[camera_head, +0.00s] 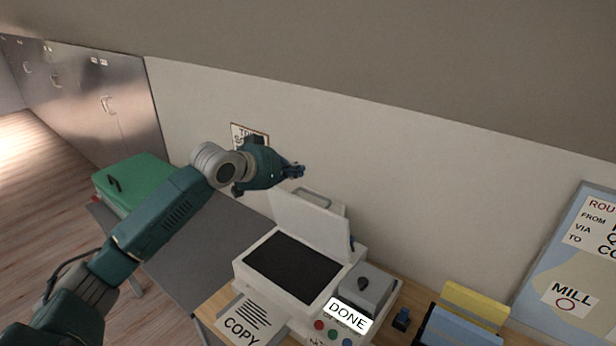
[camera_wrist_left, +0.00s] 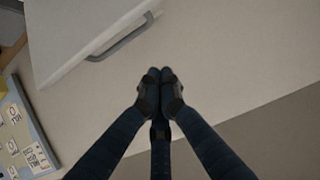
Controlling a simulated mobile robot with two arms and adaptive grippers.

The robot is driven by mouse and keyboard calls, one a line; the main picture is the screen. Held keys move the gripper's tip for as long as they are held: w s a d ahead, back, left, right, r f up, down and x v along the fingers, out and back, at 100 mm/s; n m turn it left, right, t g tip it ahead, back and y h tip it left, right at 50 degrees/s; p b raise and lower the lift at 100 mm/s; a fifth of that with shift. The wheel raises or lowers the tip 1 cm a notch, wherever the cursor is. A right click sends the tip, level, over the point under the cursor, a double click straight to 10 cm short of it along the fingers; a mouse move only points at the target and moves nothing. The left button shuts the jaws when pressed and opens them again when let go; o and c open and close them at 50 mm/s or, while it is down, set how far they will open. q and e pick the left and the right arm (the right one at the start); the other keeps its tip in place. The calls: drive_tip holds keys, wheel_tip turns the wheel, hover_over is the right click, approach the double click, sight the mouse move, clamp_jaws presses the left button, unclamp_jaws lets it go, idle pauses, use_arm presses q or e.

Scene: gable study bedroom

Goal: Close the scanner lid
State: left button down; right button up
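The scanner (camera_head: 258,237) sits on the desk with its dark glass (camera_head: 292,268) uncovered. Its white lid (camera_head: 311,222) stands raised at the back, tilted near upright, with a grey handle (camera_head: 313,197) along its top edge. My left gripper (camera_head: 298,171) is in the air above and left of the lid's top edge, apart from it. In the left wrist view the lid (camera_wrist_left: 75,40) and its handle (camera_wrist_left: 124,43) are at the upper left. There the left fingertips (camera_wrist_left: 160,74) are together with nothing seen between them. My right gripper is not in view.
A COPY sheet (camera_head: 248,322) lies in front of the scanner. A DONE label (camera_head: 348,314), buttons and a grey box (camera_head: 366,287) are to its right. Yellow and blue folders (camera_head: 474,302) stand farther right. A green case (camera_head: 135,180) is at the left. The wall is close behind.

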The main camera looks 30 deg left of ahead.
sight(305, 190)
use_arm(q)
drive_tip(key=p+x, duration=0.3)
drive_tip(key=x, duration=0.5)
drive_tip(key=shift+w+d+f, duration=0.15)
drive_tip(key=shift+w, duration=0.1)
drive_tip(key=s, duration=0.1)
drive_tip(key=s+f+p, duration=0.1)
drive_tip(key=s+p, duration=0.1)
drive_tip(key=shift+s+a+f, duration=0.25)
drive_tip(key=shift+s+a, duration=0.1)
drive_tip(key=shift+f, duration=0.15)
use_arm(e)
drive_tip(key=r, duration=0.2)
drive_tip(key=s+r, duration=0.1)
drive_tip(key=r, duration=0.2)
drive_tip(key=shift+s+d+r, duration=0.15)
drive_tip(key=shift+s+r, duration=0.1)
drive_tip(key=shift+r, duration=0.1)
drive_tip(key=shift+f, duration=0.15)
